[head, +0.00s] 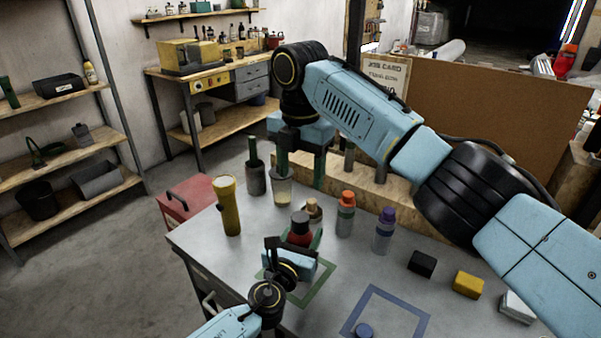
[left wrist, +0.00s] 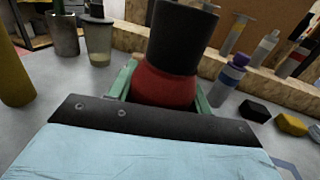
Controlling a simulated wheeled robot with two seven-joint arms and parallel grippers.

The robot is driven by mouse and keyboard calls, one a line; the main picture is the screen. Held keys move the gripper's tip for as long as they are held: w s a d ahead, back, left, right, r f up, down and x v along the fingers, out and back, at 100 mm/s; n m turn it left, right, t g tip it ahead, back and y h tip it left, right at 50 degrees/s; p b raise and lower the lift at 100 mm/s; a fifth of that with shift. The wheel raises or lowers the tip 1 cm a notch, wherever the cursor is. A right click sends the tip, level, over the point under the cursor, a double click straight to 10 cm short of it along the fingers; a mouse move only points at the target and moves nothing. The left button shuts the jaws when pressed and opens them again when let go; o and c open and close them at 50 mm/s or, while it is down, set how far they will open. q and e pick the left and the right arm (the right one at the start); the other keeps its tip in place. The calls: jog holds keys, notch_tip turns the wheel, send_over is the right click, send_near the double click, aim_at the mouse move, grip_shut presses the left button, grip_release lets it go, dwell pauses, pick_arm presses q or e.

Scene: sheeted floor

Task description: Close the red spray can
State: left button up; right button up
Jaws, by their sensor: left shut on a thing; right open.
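The red spray can (head: 299,234) stands on the grey table by the green square outline, with a black cylindrical top. In the left wrist view the red body (left wrist: 164,86) sits between green fingers, and the black top (left wrist: 180,36) rises above it, looking seated on it. My left gripper (head: 297,246) is shut on the can, low on its body, partly hidden by the hand. My right gripper (head: 301,168) is open, fingers pointing down, empty, behind and above the can, near the glass jar (head: 282,190).
A yellow flashlight (head: 230,206) and a grey cup (head: 255,180) stand left. Black (head: 422,263) and yellow (head: 467,284) blocks lie further right.

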pick_arm(q)
jog(key=o, duration=1.4)
jog(key=shift+o, duration=0.2)
jog(key=p+v, duration=0.1)
jog(key=v, duration=1.2)
jog(key=shift+s+p, duration=0.2)
jog(key=shift+p, duration=0.2)
jog(key=shift+a+f, duration=0.1)
